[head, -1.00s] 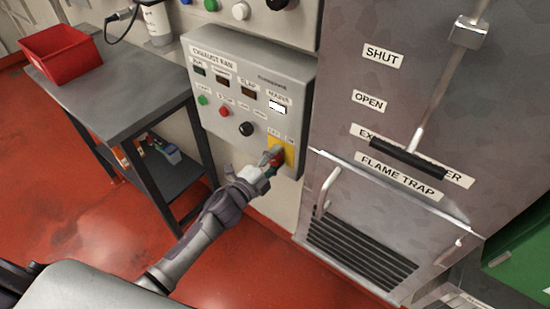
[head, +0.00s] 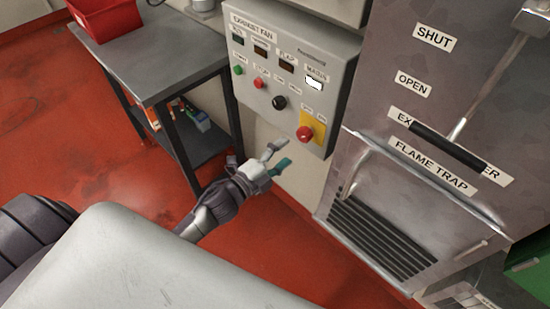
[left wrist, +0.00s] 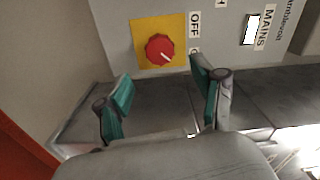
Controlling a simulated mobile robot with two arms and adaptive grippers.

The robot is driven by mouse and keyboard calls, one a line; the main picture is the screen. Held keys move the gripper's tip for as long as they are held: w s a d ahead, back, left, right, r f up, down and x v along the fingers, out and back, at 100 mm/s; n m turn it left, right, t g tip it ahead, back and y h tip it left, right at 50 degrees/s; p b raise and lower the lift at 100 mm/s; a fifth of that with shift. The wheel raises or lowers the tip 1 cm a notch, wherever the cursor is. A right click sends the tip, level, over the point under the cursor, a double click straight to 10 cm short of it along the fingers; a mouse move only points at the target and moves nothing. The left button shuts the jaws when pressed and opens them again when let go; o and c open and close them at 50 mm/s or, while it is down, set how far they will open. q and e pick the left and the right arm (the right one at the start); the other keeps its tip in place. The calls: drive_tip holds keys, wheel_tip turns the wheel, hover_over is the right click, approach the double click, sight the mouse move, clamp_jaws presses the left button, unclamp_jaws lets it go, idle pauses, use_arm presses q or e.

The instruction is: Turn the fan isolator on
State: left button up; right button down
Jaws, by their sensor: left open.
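The fan isolator is a red rotary knob (head: 304,133) on a yellow plate (head: 319,129) at the lower right of the grey exhaust fan box (head: 318,63). In the left wrist view the knob (left wrist: 160,48) faces me, its white mark pointing to the lower right, toward the partly hidden label below OFF. The mains window (head: 314,83) is bright white. My left gripper (head: 279,156) is open and empty, below and left of the knob in the head view, clear of it. Its teal-padded fingers (left wrist: 160,80) stand apart below the knob in the wrist view. My right gripper is not seen.
A grey table (head: 160,60) with a red bin (head: 106,18) stands left of the box. The flame trap cabinet (head: 405,130), with a black-handled lever (head: 447,147), is close on the right. Red floor lies open below.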

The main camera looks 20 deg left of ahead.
use_arm(q)
drive_tip(key=shift+v, duration=1.5)
drive_tip(key=shift+f, duration=0.1)
drive_tip(key=s+a+f+n+g+y, duration=0.2)
drive_tip(key=s+f+n+g, duration=0.15)
drive_tip(key=f, duration=0.75)
drive_tip(key=s+a+f+n+g+y, duration=0.15)
drive_tip(key=s+f+n, duration=0.3)
drive_tip(key=f, duration=0.55)
drive_tip(key=s+a+f+n+g+y, duration=0.25)
drive_tip(key=s+f, duration=0.25)
drive_tip(key=f, duration=0.6)
drive_tip(key=s+d+f+n+g, duration=0.1)
drive_tip(key=s+f+n+g, duration=0.1)
drive_tip(key=s+f, duration=0.3)
drive_tip(key=s+d+f+n+g, duration=0.1)
drive_tip(key=s+f, duration=0.4)
drive_tip(key=s, duration=0.8)
drive_tip(key=s+d+f+n+g, duration=0.1)
drive_tip(key=s+f+n+g, duration=0.3)
drive_tip(key=s, duration=0.5)
drive_tip(key=shift+f+g, duration=0.5)
drive_tip(key=shift+g, duration=0.25)
drive_tip(key=shift+d, duration=0.1)
